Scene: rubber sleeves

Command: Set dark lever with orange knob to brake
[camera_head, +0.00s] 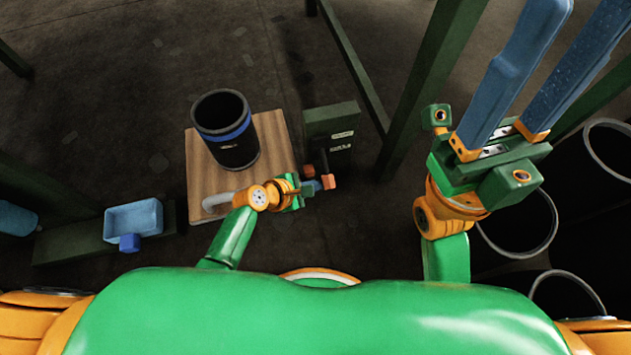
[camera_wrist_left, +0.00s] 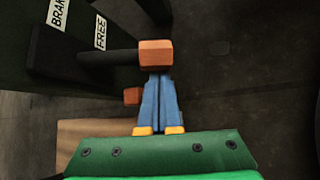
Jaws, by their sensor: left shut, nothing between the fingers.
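A dark green box (camera_head: 331,122) bears two white labels. In the left wrist view they read BRAKE, partly cut off (camera_wrist_left: 58,12), and FREE (camera_wrist_left: 100,32). A dark lever (camera_wrist_left: 108,58) sticks out from the box, its shaft just below the FREE label there, and ends in an orange knob (camera_wrist_left: 156,52). The knob also shows in the head view (camera_head: 329,182). My left gripper (camera_head: 318,186) is shut and empty, its blue fingertips (camera_wrist_left: 158,78) right at the knob; I cannot tell whether they touch. My right gripper (camera_head: 568,45) is open, raised at the right.
A second orange piece (camera_wrist_left: 132,96) shows beside the left fingers. A black cylinder with a blue band (camera_head: 226,130) stands on a wooden board (camera_head: 270,135). A blue tray (camera_head: 134,218) is at the left. Dark green posts (camera_head: 432,75) and black open containers (camera_head: 518,225) are at the right.

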